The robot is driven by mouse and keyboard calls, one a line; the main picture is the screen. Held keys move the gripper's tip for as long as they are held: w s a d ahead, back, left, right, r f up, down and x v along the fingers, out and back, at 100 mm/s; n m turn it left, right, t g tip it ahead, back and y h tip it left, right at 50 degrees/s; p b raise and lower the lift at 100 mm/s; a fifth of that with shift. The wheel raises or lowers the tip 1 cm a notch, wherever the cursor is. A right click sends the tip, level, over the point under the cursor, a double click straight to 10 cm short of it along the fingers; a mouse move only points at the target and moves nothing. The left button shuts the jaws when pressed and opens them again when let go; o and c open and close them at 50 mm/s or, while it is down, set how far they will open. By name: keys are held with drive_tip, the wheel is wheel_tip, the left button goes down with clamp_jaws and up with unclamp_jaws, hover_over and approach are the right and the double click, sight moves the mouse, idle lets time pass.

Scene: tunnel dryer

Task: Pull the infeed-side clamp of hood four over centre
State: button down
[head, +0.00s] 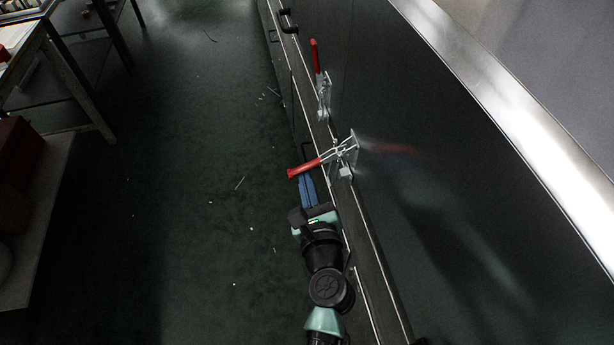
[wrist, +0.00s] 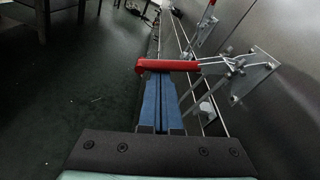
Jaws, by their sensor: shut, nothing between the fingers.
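The nearer toggle clamp (head: 342,154) is on the dark hood side, its red handle (head: 304,168) sticking out to the left over the floor. In the wrist view the red handle (wrist: 168,66) lies crosswise just past my fingertips, and its metal linkage (wrist: 238,66) sits at right. My gripper (head: 305,180) has blue fingers shut together and empty, right by the handle; I cannot tell if they touch it. A second clamp (head: 323,92) farther along has its red handle (head: 316,56) upright. No label shows which is the infeed side.
The dark hood wall (head: 440,180) with a bright metal edge (head: 500,90) fills the right. Black pull handles (head: 288,24) are along the seam. A table (head: 22,45) and a low bench (head: 40,220) stand at left. The green floor between is clear apart from small scraps.

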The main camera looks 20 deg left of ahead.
drive_tip(key=shift+r, duration=0.2)
drive_tip(key=r+m+p, duration=0.1)
drive_tip(key=p, duration=0.1)
drive_tip(key=r+m+p, duration=0.1)
drive_tip(key=p, duration=0.1)
drive_tip(key=a+r+m+p, duration=0.1)
drive_tip(key=p, duration=0.1)
drive_tip(key=shift+s+r+y, duration=0.2)
drive_tip(key=shift+s+y, duration=0.1)
drive_tip(key=shift+y, duration=0.1)
wheel_tip(320, 180, up, 7)
drive_tip(key=m+g+y+p, duration=0.1)
drive_tip(key=m+y+p, duration=0.1)
drive_tip(key=m+p, duration=0.8)
hover_over(300, 171)
drive_tip(key=d+p, duration=0.2)
drive_tip(key=n, duration=0.2)
drive_tip(key=shift+s+d+r+p, duration=0.1)
drive_tip(key=shift+d+r+p, duration=0.1)
drive_tip(key=shift+p, duration=0.2)
